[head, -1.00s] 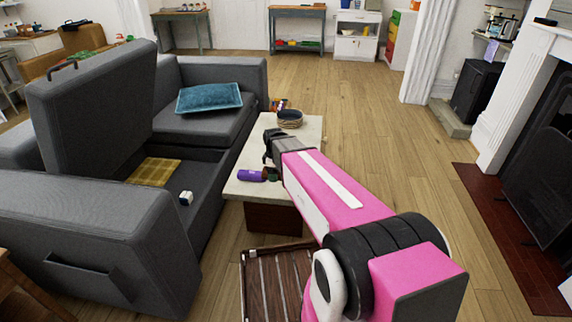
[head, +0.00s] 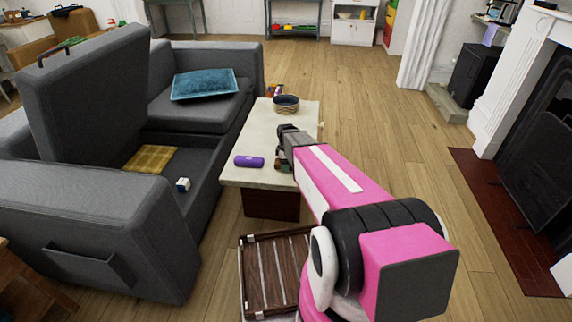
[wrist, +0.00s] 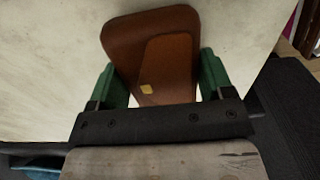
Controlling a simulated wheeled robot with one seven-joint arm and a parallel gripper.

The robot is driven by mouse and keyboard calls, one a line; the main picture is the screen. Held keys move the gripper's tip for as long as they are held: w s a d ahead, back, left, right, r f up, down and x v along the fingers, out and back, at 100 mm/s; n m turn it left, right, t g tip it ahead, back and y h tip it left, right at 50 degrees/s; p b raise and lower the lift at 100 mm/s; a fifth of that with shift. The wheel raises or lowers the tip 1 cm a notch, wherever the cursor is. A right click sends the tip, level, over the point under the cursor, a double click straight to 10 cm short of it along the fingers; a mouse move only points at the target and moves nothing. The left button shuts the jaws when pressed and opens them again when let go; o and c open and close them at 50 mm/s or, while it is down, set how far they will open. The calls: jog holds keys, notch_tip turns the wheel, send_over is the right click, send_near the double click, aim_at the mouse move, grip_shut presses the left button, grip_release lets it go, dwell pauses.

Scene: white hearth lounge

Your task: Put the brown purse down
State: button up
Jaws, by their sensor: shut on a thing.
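The brown purse (wrist: 152,55) is between the green fingertips of my gripper (wrist: 160,78) in the wrist view. My gripper is shut on it, with one finger at each side. Behind the purse is the pale top of the coffee table (wrist: 50,75); I cannot tell whether the purse touches it. In the head view my gripper (head: 282,160) is over the near right part of the coffee table (head: 262,128). The purse is mostly hidden there by my arm.
A purple cylinder (head: 249,161) lies on the table left of my gripper. A dark bowl (head: 285,104) stands at the far end. A grey sofa (head: 100,200) is at the left, and a slatted wooden crate (head: 262,272) is on the floor in front. Wooden floor is clear at right.

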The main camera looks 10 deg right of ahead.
jog(key=shift+f, duration=0.35)
jog(key=o, duration=0.9)
jog(key=shift+r, duration=0.15)
notch_tip(320, 180, up, 12)
jog(key=s+m, duration=0.4)
jog(key=s, duration=0.3)
jog(key=s+m, duration=0.5)
jog(key=s, duration=0.2)
jog(key=s+m, duration=0.5)
jog(key=s, duration=0.2)
jog(key=shift+s, duration=0.25)
